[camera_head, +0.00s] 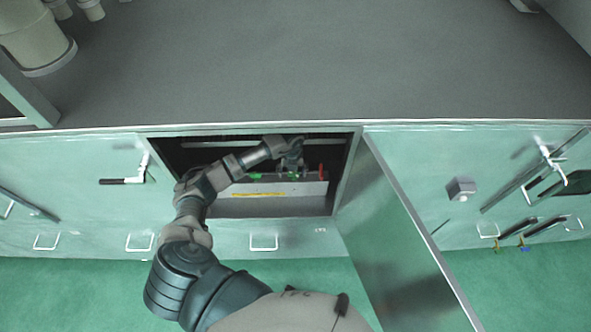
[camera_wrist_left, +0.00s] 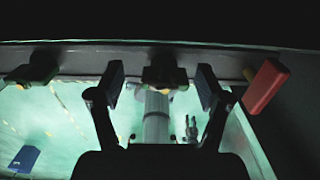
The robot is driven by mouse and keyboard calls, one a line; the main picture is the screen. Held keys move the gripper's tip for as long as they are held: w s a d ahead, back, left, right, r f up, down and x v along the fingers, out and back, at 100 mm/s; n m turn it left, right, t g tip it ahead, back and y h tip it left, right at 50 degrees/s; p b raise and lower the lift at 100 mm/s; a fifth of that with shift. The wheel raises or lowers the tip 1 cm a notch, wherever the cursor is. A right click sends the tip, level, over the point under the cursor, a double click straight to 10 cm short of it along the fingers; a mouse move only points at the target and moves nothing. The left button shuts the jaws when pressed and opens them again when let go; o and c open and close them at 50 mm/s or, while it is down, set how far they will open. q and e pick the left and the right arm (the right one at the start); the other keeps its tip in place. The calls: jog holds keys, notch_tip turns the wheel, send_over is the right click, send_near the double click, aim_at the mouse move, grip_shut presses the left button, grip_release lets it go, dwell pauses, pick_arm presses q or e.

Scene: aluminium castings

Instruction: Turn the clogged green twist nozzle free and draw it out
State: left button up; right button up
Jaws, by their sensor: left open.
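In the head view my left gripper (camera_head: 291,158) reaches into the open cupboard bay, over a pale rail with green nozzles. One green nozzle (camera_head: 256,176) shows left of the gripper, another (camera_head: 293,176) just below it. In the left wrist view the open fingers (camera_wrist_left: 160,84) stand on either side of a dark nozzle (camera_wrist_left: 163,70) with a yellowish tip; whether they touch it I cannot tell. A second dark nozzle (camera_wrist_left: 38,68) sits to the left. Which nozzle is clogged I cannot tell. My right gripper is not in view.
A red handle (camera_head: 321,171) stands close right of the gripper; it also shows in the wrist view (camera_wrist_left: 265,86). The bay's door (camera_head: 410,240) hangs open at the right. The bay's interior is dark. The worktop (camera_head: 320,65) above is mostly clear.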

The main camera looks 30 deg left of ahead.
pick_arm(q)
jog(key=shift+a+f, duration=0.1)
jog(key=shift+a, duration=0.2)
jog(key=shift+c, duration=1.4)
jog(key=c, duration=0.4)
jog(key=shift+w+d, duration=0.1)
jog(key=shift+d, duration=0.2)
jog(key=c, duration=0.4)
jog(key=shift+d, duration=0.5)
jog(key=shift+c, duration=0.8)
jog(key=shift+n, duration=1.2)
jog(key=shift+a+n, duration=0.15)
jog(key=shift+n, duration=0.75)
jog(key=shift+s+a+n, duration=0.2)
jog(key=shift+n, duration=0.4)
jog(key=shift+a+n, duration=0.1)
jog(key=shift+n, duration=0.3)
jog(key=shift+s+d+n, duration=0.1)
jog(key=shift+d+n, duration=0.1)
jog(key=shift+n, duration=0.2)
jog(key=n, duration=0.5)
jog(key=shift+s+n, duration=0.1)
jog(key=shift+n, duration=0.2)
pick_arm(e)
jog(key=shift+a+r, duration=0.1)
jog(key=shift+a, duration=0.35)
